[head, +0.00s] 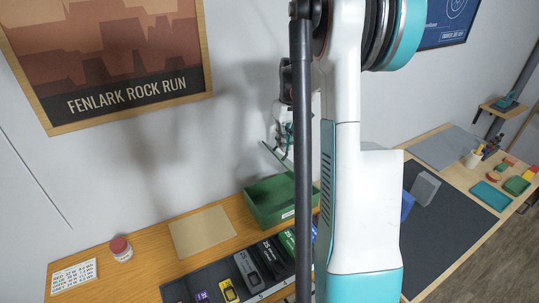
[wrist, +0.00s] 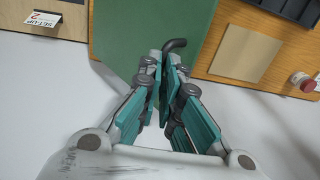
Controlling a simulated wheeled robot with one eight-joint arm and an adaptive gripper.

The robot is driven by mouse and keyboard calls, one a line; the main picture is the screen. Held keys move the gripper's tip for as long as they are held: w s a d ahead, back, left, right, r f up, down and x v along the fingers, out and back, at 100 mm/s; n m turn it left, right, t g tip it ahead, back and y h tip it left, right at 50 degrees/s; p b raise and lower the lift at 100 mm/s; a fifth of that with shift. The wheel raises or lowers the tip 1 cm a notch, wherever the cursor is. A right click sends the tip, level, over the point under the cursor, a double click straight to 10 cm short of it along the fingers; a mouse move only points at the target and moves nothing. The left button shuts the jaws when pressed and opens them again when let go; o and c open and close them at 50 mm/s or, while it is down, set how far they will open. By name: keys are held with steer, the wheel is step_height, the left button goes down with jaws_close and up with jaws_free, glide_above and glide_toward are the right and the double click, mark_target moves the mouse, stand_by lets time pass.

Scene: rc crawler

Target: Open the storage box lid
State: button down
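The green storage box (head: 262,222) stands on the wooden bench in the head view, and I can see into its open top. Its green lid (head: 273,155) is raised and tilted above the box, seen nearly edge-on and partly hidden by my arm. In the wrist view the lid (wrist: 125,40) is a flat green panel behind the fingers. A dark bent handle (wrist: 177,44) sticks out at the fingertips. My gripper (wrist: 164,62) has its fingers close together around the handle and appears shut on it. In the head view my gripper (head: 283,133) is small and mostly hidden behind my arm.
A tan board (head: 202,232) and a red-capped jar (head: 121,249) are left of the box. A dark tray with several small packs (head: 248,270) is in front. A dark mat (head: 450,230) lies on the right bench. The wall is close behind.

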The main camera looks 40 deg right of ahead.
steer(key=s+d+r+y, duration=0.1)
steer(key=s+d, duration=0.3)
steer(key=d, duration=0.9)
steer(key=shift+r+t+y+b, duration=0.3)
steer(key=shift+r+y+b, duration=0.1)
steer(key=shift+y, duration=0.4)
steer(key=shift+a, duration=0.1)
steer(key=c, duration=1.8)
jaws_free()
steer(key=o, duration=0.6)
steer(key=shift+d+f, duration=0.2)
steer(key=shift+d, duration=0.25)
steer(key=shift+w+a+r, duration=0.1)
steer(key=shift+a+r, duration=0.05)
steer(key=shift+a, duration=0.05)
steer(key=shift+c, duration=0.4)
steer(key=shift+c, duration=0.4)
steer(key=shift+r, duration=0.1)
